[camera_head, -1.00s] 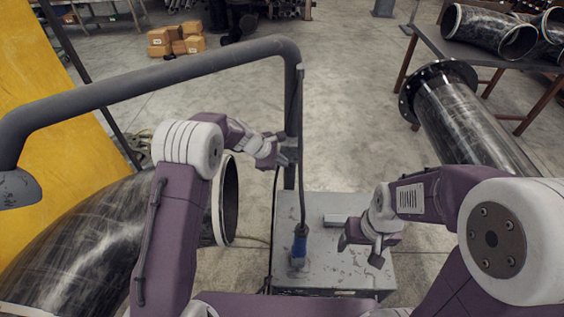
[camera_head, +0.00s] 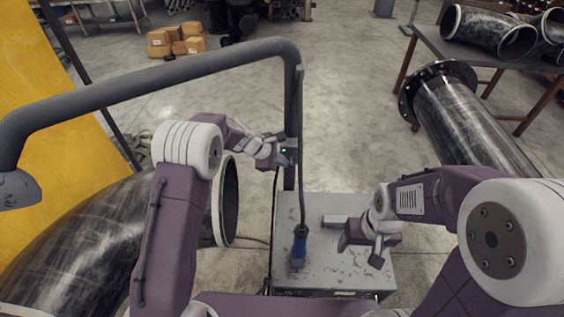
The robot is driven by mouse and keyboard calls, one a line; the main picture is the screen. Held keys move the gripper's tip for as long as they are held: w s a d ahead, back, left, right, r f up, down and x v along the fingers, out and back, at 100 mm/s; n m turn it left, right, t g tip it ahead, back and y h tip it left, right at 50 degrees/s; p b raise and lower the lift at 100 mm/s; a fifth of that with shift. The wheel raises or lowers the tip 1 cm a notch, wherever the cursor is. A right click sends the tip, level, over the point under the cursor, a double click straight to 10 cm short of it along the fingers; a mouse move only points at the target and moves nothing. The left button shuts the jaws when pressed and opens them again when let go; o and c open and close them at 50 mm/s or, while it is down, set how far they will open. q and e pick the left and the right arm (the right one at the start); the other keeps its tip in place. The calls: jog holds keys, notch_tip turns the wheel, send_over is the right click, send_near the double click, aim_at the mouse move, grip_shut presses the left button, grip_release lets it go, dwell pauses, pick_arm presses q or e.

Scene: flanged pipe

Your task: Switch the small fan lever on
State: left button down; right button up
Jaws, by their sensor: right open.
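A small dark box (camera_head: 289,152) sits at the upright post of the bent grey pipe (camera_head: 160,80), and a small pale-green light shows on it. I cannot make out the lever itself; my gripper partly hides that spot. My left gripper (camera_head: 272,150) is right at the box's left side, seemingly touching or very close; its fingers are too small to judge. My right gripper (camera_head: 364,246) is open and empty, above the right part of the grey metal cabinet (camera_head: 335,273), well away from the box.
A blue-handled torch (camera_head: 299,243) stands on the cabinet with its hose rising along the post. A small grey block (camera_head: 335,220) is near my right gripper. A black flanged pipe (camera_head: 460,115) is at right, a large pipe elbow (camera_head: 85,245) at left.

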pick_arm(q)
jog(key=shift+r, duration=0.15)
pick_arm(e)
jog(key=shift+r, duration=0.15)
pick_arm(q)
jog(key=shift+w+r+p, duration=0.15)
jog(key=shift+r+p, duration=0.45)
jog(key=shift+p, duration=0.1)
pick_arm(e)
jog(key=shift+w+r, duration=0.2)
jog(key=shift+r, duration=0.35)
pick_arm(q)
jog(key=w+a+r+b, duration=0.1)
jog(key=a+r+b, duration=0.3)
jog(key=a+r, duration=0.2)
jog(key=shift+a, duration=0.85)
pick_arm(e)
jog(key=shift+s+a+f, duration=0.15)
jog(key=shift+a+f, duration=0.15)
jog(key=shift+f, duration=0.35)
jog(key=shift+s+a+f, duration=0.1)
jog(key=shift+a+f, duration=0.2)
jog(key=shift+f, duration=0.35)
jog(key=shift+s+a+f, duration=0.15)
jog(key=shift+a+f, duration=0.15)
jog(key=shift+f, duration=0.35)
pick_arm(q)
jog(key=shift+d, duration=0.15)
pick_arm(e)
jog(key=shift+d, duration=0.15)
